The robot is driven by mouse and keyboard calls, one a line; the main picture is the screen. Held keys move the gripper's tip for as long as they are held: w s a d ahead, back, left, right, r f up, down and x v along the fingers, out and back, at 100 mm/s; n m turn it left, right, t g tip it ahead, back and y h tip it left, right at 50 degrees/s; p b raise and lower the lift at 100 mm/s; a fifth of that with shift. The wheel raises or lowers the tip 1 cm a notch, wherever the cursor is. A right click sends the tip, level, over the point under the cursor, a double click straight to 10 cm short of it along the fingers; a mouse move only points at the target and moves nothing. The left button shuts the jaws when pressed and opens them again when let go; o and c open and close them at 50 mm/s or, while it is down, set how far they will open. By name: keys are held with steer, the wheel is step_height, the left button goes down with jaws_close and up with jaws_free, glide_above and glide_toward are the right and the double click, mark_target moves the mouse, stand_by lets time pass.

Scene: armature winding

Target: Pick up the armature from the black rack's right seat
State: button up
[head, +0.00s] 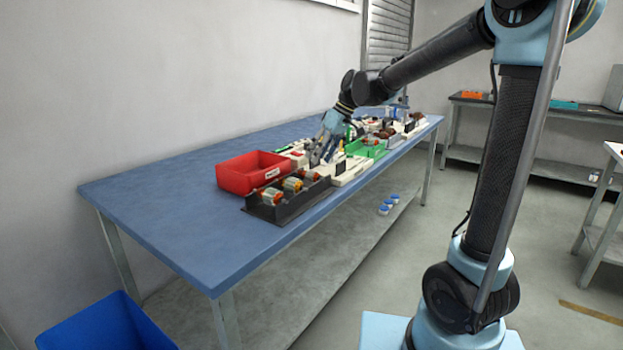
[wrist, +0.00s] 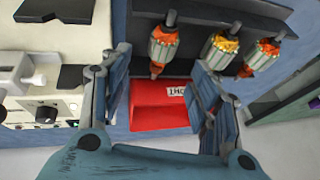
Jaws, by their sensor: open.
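The black rack (head: 285,211) lies near the front edge of the blue table and holds three armatures in a row. The armature in its right seat (head: 310,175) is the one nearest my gripper (head: 318,158). In the wrist view the row appears reversed, and this armature (wrist: 163,45), with orange windings and a shaft, is leftmost on the rack (wrist: 200,15). The middle armature (wrist: 222,47) has yellow-orange windings, and the third (wrist: 263,55) is farther right. My gripper (wrist: 160,78) is open and empty, its fingers apart from the armatures.
A red bin (head: 240,168) stands behind the rack, and shows between my fingers in the wrist view (wrist: 155,112). White equipment (head: 350,170) stands right of the rack, with a green tray (head: 376,151) beyond. The table's left part is clear.

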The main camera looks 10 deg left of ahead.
mark_target(312, 172)
steer(key=shift+x, duration=3.6)
steer(key=shift+s+d, duration=0.1)
steer(key=shift+d, duration=0.1)
steer(key=shift+c, duration=0.2)
steer(key=c, duration=1.3)
